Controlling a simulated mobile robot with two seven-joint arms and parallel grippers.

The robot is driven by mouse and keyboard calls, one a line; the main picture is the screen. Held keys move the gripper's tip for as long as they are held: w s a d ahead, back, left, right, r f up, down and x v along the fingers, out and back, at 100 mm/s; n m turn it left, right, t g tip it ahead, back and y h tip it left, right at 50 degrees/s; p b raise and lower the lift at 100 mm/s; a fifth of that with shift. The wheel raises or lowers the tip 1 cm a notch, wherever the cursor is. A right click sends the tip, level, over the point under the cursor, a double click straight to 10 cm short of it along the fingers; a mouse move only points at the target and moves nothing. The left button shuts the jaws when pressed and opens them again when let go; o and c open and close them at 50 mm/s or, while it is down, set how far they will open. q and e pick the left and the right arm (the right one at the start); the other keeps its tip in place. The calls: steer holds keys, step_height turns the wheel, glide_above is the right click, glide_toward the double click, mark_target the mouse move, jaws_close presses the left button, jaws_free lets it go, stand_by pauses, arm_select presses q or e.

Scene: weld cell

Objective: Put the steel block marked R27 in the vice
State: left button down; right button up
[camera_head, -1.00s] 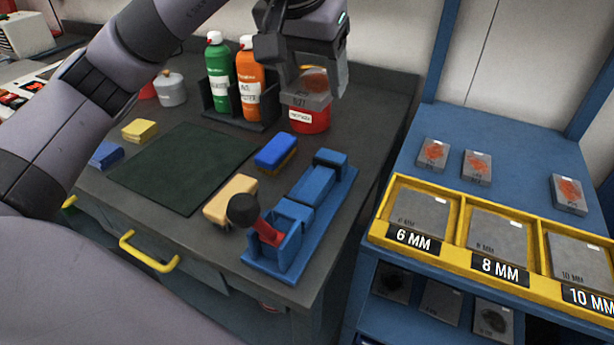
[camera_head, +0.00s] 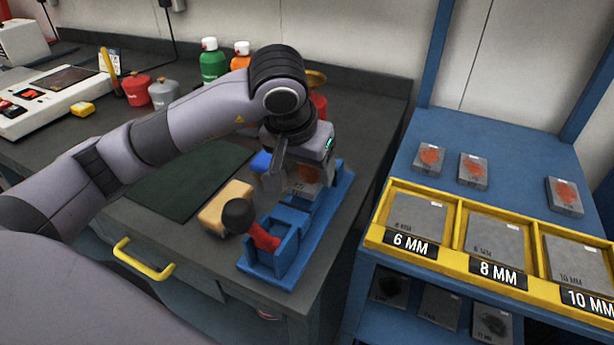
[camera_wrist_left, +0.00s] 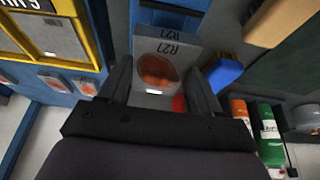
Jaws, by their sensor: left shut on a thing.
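The steel block marked R27 (camera_wrist_left: 163,66) is grey with an orange-red rust patch. It sits between the two fingers of my left gripper (camera_wrist_left: 160,88) in the left wrist view. In the head view my left gripper (camera_head: 292,184) is shut on the block (camera_head: 309,180), over the far part of the blue vice (camera_head: 322,222). The vice has a red handle with a black knob (camera_head: 238,215) at its near end. My gripper and the block hide part of the vice. I cannot tell whether the block touches it. My right gripper is not in view.
A tan block (camera_head: 223,205) lies close left of the vice, with a dark green mat (camera_head: 180,185) beyond it. Green (camera_head: 212,62) and orange bottles stand behind my arm. A blue shelf (camera_head: 520,160) with a yellow rack (camera_head: 452,237) of plates is at right.

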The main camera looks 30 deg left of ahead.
arm_select(q)
steer(key=shift+f, duration=1.2)
steer(key=shift+f, duration=0.25)
steer(key=shift+c, duration=1)
jaws_free()
steer(key=shift+r, duration=0.1)
